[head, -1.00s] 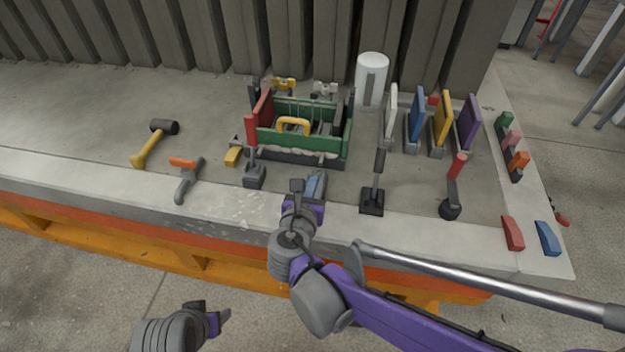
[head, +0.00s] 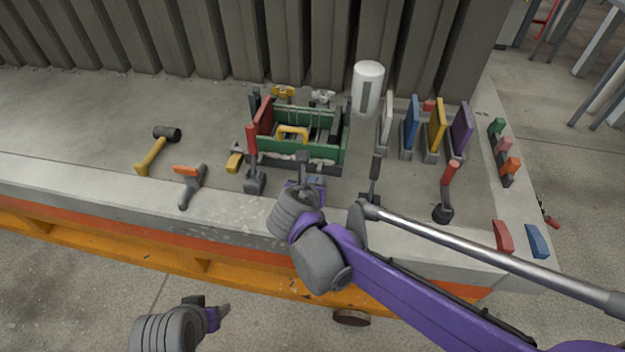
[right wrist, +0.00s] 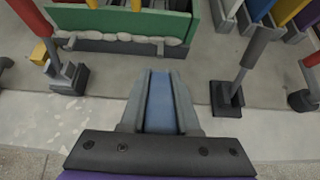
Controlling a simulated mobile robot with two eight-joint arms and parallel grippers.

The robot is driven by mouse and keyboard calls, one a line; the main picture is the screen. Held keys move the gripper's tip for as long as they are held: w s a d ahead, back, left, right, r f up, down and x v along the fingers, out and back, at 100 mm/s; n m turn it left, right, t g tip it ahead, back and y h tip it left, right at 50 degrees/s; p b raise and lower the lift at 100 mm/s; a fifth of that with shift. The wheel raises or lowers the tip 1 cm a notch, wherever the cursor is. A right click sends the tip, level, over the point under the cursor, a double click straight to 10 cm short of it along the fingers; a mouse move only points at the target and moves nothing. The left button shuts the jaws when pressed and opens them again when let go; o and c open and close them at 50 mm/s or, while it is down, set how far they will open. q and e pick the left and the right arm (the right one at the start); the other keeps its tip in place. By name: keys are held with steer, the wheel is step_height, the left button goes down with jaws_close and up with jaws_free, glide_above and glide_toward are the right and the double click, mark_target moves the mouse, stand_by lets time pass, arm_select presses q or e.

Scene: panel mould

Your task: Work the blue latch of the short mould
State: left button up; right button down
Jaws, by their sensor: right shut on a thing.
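The green-sided mould (head: 328,150) stands on the grey slab, with a red end panel (head: 264,115) and a yellow handle (head: 293,132). My right gripper (head: 308,180) is just in front of it. In the right wrist view its two grey fingers are closed on both sides of a blue bar (right wrist: 160,102), which looks like the blue latch's handle. The bar's lower end and base are hidden by the gripper. My left gripper (head: 222,312) hangs low, clear of the slab. Its fingers are too small to tell open from shut.
A red-handled lever (head: 252,160) stands close left of the right gripper, a black lever (head: 374,180) close right. Another red-topped lever (head: 447,190), coloured panels (head: 436,130) and a white cylinder (head: 367,88) are farther right. A mallet (head: 157,150) lies left.

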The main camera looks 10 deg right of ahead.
steer(key=c, duration=0.6)
jaws_free()
steer(key=shift+c, duration=0.2)
steer(key=p+v, duration=0.1)
steer(key=v, duration=0.9)
steer(key=shift+s+r, duration=0.2)
steer(key=shift+s, duration=0.15)
